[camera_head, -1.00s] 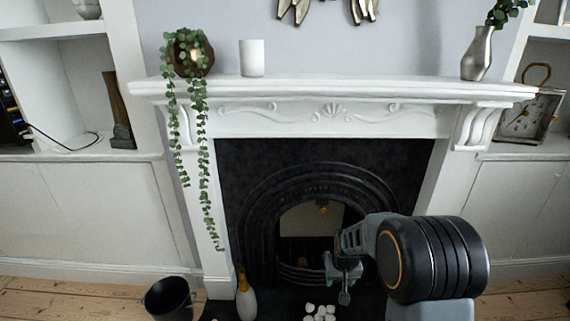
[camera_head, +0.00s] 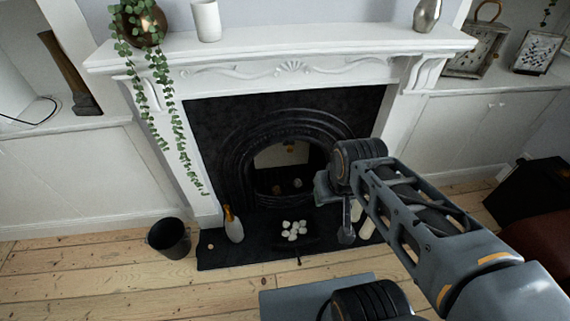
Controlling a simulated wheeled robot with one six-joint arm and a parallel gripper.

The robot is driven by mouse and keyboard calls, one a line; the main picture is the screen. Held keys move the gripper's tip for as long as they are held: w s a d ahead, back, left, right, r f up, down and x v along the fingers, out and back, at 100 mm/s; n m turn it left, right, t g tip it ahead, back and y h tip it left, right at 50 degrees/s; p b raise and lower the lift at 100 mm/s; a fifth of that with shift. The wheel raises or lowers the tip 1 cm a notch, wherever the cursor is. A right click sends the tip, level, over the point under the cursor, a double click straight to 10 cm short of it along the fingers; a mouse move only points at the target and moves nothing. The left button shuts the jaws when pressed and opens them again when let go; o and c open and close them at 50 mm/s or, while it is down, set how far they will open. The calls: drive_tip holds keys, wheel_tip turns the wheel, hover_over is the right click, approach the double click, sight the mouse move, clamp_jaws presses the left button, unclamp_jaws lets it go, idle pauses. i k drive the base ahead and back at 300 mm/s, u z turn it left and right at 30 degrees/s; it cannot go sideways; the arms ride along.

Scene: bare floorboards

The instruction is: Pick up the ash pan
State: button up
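A dark, flat shape with a short stem towards me (camera_head: 297,246) lies on the black hearth under and around several white lumps (camera_head: 294,230). It looks like the ash pan, but it blends into the hearth and its edges are hard to make out. My gripper (camera_head: 334,205) is above the right part of the hearth, right of the white lumps and apart from them. It is small and partly hidden by my wrist, so its opening is unclear. I see nothing held in it.
The black hearth slab (camera_head: 240,253) lies before the arched fireplace (camera_head: 285,130). A white bottle with a yellow top (camera_head: 234,226) stands at its left. A black bucket (camera_head: 170,239) is on the floorboards. Pale cylinders (camera_head: 367,228) are behind my arm. Front floor is partly clear.

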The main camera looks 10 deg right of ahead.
sight(304, 241)
drive_tip(key=u, duration=1.9)
drive_tip(key=i, duration=0.6)
drive_tip(key=z, duration=2.1)
